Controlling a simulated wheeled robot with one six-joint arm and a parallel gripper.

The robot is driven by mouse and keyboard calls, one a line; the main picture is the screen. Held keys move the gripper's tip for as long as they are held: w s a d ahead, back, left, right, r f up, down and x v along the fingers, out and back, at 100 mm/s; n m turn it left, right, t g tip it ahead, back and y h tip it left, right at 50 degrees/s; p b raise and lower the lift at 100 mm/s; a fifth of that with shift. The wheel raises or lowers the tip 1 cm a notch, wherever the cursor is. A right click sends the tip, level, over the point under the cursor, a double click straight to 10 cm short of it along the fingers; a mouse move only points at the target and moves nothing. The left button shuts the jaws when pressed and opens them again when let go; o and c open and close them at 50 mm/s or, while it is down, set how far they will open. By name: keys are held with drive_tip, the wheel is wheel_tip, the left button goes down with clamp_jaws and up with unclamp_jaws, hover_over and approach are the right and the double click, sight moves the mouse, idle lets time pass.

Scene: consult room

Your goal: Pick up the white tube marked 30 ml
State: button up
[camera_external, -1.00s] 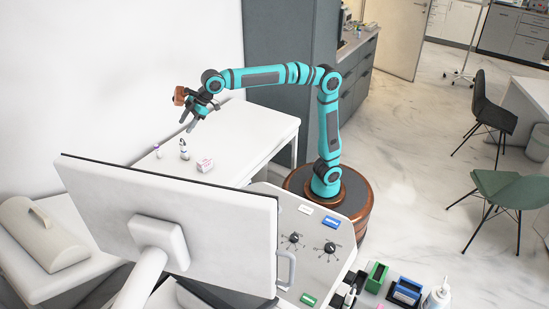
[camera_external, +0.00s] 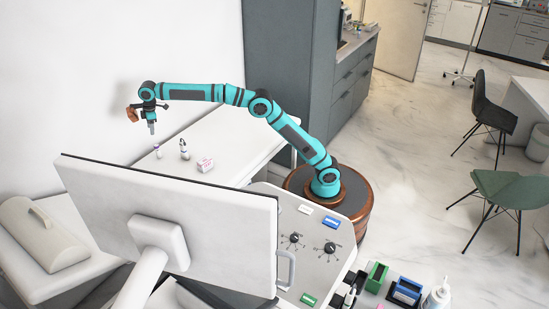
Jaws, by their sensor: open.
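Two small upright containers stand on the white table (camera_external: 237,124). One is a slim white tube with a purplish top (camera_external: 158,151). The other is a white container with a dark top (camera_external: 184,152), to its right. No 30 ml marking can be read on either, so I cannot tell which is the one named. My gripper (camera_external: 152,130) is open and points down, above the table's far left part. In the picture it is just above and slightly left of the purplish-topped tube, apart from it. Nothing shows between its fingers.
A small white and pink box (camera_external: 205,165) lies right of the containers. A large monitor (camera_external: 170,215) stands in front and hides the table's near part. The white wall (camera_external: 90,70) is close behind my gripper. The table's right part is clear.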

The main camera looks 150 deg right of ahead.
drive_tip(key=g+y, duration=0.1)
hover_over(157, 145)
wheel_tip(157, 145, down, 7)
drive_tip(key=shift+m, duration=0.3)
drive_tip(key=f, duration=1.2)
drive_tip(key=shift+d+f, duration=0.25)
drive_tip(key=shift+w+a+f, duration=0.1)
drive_tip(key=shift+f, duration=2.6)
drive_tip(key=c, duration=1)
drive_tip(key=shift+c, duration=0.2)
drive_tip(key=shift+r, duration=0.15)
